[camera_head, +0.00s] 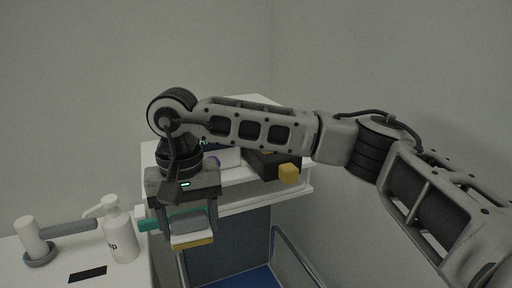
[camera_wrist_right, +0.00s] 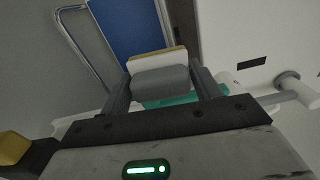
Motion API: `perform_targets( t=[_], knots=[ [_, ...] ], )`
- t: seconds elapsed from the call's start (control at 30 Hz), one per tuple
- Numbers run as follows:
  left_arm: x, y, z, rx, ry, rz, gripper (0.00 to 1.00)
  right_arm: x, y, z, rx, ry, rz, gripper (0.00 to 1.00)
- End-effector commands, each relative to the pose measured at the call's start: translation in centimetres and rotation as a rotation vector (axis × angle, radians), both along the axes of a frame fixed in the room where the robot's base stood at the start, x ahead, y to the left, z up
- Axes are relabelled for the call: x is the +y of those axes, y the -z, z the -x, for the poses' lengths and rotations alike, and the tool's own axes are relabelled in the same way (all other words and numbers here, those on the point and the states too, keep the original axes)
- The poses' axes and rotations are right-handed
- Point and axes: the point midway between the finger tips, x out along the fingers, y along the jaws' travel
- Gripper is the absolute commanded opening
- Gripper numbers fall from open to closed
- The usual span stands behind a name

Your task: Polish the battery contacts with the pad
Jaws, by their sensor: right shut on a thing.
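My right gripper (camera_head: 190,228) points down in the head view, its fingers shut on the grey back of a pad (camera_head: 192,241). The pad has a white layer and a yellowish layer below the grey part. In the right wrist view the pad (camera_wrist_right: 158,62) sits between the fingers of the right gripper (camera_wrist_right: 160,84). A teal thing (camera_head: 149,225) shows partly behind the gripper, and it also shows in the wrist view (camera_wrist_right: 172,98). A black block with a yellow end (camera_head: 289,172) lies on the white shelf unit. I cannot make out battery contacts. My left gripper is not in view.
A white pump bottle (camera_head: 121,232) and a white cylinder on a grey base (camera_head: 30,236) stand on the white surface at left. A black strip (camera_head: 88,274) lies in front of them.

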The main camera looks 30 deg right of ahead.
Motion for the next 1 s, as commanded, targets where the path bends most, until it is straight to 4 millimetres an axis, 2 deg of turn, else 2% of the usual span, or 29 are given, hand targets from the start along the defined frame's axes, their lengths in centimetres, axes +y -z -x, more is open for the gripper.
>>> perform_targets(
  t=[0.03,0.07,0.3,0.5,0.7,1.0],
  knots=[
    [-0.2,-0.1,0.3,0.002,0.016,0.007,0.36,-0.3,-2.0,-1.2,-0.008,0.026,-0.001,0.13],
    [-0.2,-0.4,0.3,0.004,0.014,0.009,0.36,-1.0,-3.1,-1.7,-0.005,0.032,0.0,0.13],
    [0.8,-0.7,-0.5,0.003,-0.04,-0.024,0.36,-8.5,-10.7,-5.6,-0.004,0.001,-0.002,0.13],
    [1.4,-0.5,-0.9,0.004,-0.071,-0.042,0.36,-13.7,-16.1,-6.9,-0.001,-0.036,-0.001,0.13],
    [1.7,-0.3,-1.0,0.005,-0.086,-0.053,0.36,-16.5,-18.7,-7.0,0.001,-0.062,0.0,0.13],
    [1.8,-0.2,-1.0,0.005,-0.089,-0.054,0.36,-17.0,-19.2,-7.0,0.002,-0.07,0.002,0.13]
  ],
)
